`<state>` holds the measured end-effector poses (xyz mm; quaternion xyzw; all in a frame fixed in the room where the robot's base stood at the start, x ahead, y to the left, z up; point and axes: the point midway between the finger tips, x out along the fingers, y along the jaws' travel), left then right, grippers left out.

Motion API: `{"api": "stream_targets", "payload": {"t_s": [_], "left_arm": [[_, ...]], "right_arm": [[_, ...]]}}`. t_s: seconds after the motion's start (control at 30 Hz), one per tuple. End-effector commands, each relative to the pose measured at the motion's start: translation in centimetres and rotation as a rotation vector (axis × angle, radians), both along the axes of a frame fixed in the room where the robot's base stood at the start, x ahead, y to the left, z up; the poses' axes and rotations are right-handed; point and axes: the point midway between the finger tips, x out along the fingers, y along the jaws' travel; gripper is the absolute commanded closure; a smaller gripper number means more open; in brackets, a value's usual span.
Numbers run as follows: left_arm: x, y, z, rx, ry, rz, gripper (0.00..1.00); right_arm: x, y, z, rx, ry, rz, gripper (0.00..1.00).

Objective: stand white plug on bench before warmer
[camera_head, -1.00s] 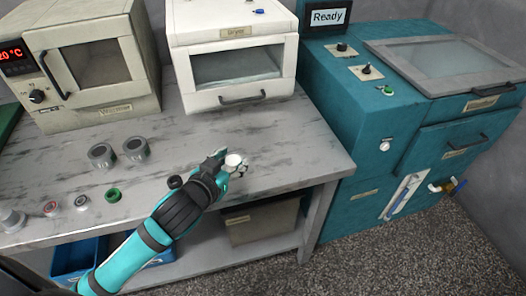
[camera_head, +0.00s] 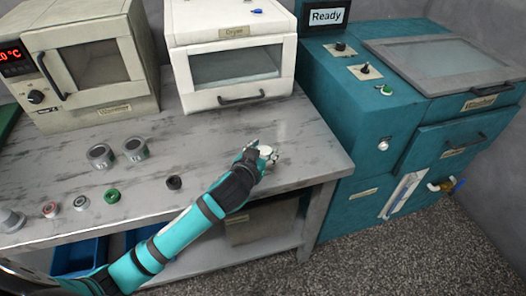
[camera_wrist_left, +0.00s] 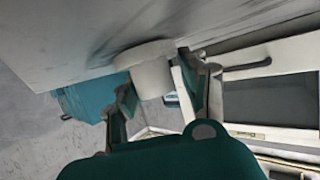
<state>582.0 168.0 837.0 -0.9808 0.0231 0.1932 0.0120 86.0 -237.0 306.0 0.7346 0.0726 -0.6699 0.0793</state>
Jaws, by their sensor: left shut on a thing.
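The white plug (camera_head: 267,150) is between the fingers of my left gripper (camera_head: 266,155), over the right part of the bench (camera_head: 215,150), in front of the white dryer. In the left wrist view the plug (camera_wrist_left: 150,72) is gripped between the two fingers (camera_wrist_left: 160,88), its wide end close to the grey bench surface. I cannot tell whether it touches the bench. The warmer (camera_head: 88,60), a beige cabinet with a red temperature display, stands at the back left of the bench, well away from the plug. My right gripper is not in view.
The dryer (camera_head: 232,62) stands mid-back. Two grey cups (camera_head: 117,154) stand before the warmer. A green ring (camera_head: 112,196), a black plug (camera_head: 174,183) and other small parts lie along the front left.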

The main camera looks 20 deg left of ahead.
Motion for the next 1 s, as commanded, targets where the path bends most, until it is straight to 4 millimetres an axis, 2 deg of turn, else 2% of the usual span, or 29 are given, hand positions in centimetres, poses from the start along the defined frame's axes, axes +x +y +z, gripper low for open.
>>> {"api": "stream_targets", "payload": {"t_s": [0.2,0.23,0.4,0.73,0.87,1.0], "left_arm": [[0.0,0.0,-0.2,-0.001,0.000,-0.001,0.90],[0.0,0.0,-0.3,-0.001,0.001,-0.001,0.55],[0.0,0.0,-0.2,-0.001,0.000,-0.001,0.33],[0.0,0.0,0.3,0.000,-0.001,0.000,0.33],[-1.6,0.0,0.6,-0.003,0.001,-0.001,0.33],[-4.4,0.1,1.8,-0.003,0.002,-0.002,0.33]], "right_arm": [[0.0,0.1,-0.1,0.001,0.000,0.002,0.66],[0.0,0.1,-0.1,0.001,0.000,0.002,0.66],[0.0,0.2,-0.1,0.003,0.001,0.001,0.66],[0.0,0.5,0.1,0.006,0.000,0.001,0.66],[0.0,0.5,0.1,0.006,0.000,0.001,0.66],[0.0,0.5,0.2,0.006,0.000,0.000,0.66]]}}
